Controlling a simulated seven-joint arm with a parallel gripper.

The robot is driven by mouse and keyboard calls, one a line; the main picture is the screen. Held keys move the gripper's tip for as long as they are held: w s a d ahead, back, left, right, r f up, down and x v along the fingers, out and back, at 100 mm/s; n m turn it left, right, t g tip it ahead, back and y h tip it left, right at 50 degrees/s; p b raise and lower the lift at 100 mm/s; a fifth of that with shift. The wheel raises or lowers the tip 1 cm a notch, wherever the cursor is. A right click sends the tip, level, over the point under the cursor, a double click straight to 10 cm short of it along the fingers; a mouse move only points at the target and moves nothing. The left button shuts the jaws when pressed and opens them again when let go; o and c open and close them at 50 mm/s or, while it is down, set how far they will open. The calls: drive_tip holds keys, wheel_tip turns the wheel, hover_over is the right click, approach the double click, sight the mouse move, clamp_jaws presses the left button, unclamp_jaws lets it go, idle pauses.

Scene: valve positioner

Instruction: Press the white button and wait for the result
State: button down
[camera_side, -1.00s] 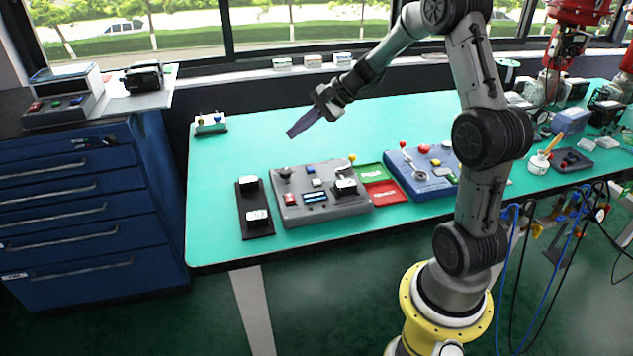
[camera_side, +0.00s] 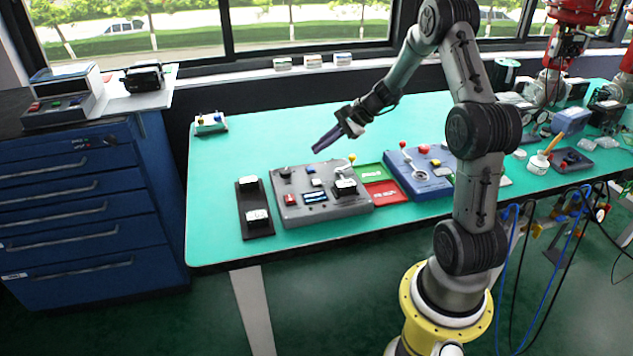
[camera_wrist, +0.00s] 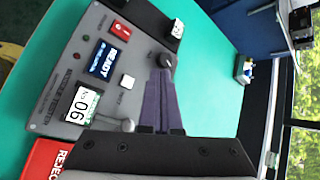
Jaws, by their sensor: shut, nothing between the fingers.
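The grey tester box (camera_side: 285,213) lies on the bench; it also shows in the wrist view (camera_wrist: 60,60). A unit labelled No 06 (camera_wrist: 82,105) sits on the box, also seen in the side view (camera_side: 345,188). My gripper (camera_side: 316,150) is shut and empty, above the box's far edge and apart from the button. In the wrist view its purple fingers (camera_wrist: 163,75) appear beside the button, near a black knob (camera_wrist: 168,60).
A black tray (camera_side: 243,200) with two labelled units stands left of the box. Green (camera_side: 370,173) and red (camera_side: 384,195) mats and a blue box (camera_side: 430,190) lie right.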

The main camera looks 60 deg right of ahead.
sight(321, 184)
drive_tip(key=shift+f, duration=3.85)
drive_tip(key=shift+f, duration=0.1)
drive_tip(key=shift+f, duration=0.3)
drive_tip(key=shift+f, duration=0.45)
drive_tip(key=shift+r, duration=0.85)
drive_tip(key=shift+r, duration=0.1)
drive_tip(key=shift+r, duration=2.45)
